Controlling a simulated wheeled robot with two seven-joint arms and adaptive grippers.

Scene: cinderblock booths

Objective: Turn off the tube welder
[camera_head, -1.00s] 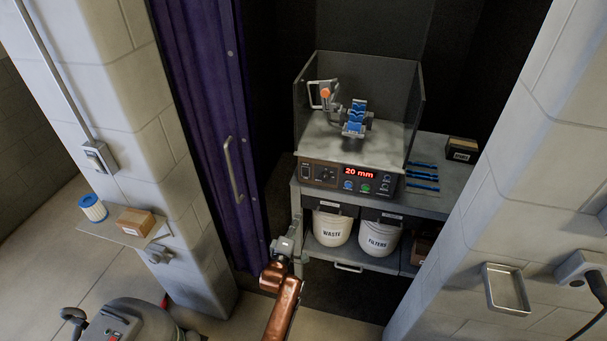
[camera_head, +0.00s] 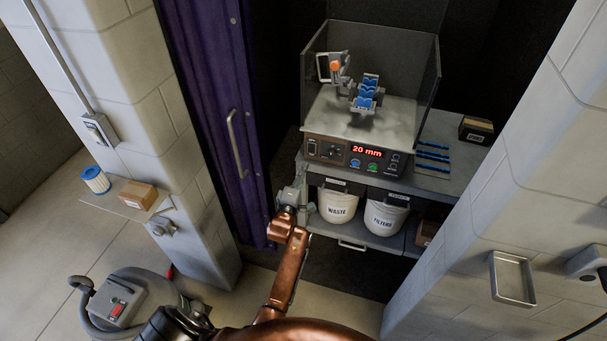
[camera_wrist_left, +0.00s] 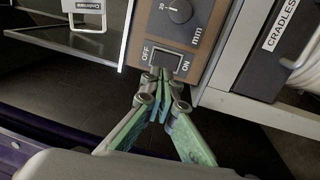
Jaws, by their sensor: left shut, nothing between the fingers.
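The tube welder (camera_head: 372,128) stands on a grey bench in the booth, with a clear shield around its top. Its red display (camera_head: 367,151) is lit and reads "20 mm". A dark rocker switch (camera_wrist_left: 172,63), marked OFF on the left and ON on the right, shows in the left wrist view. It also shows at the left end of the welder's front panel (camera_head: 313,147). My left gripper (camera_head: 302,172) is shut and empty, below that end. In the left wrist view its fingertips (camera_wrist_left: 160,76) lie just at the switch's lower edge; contact cannot be told. My right gripper is out of view.
A purple curtain door (camera_head: 212,110) stands left of the bench. White waste (camera_head: 337,207) and filters (camera_head: 385,218) buckets sit below the welder. Block walls flank the booth. A knob (camera_wrist_left: 180,10) sits beside the switch. Blue rods (camera_head: 432,156) lie right of the welder.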

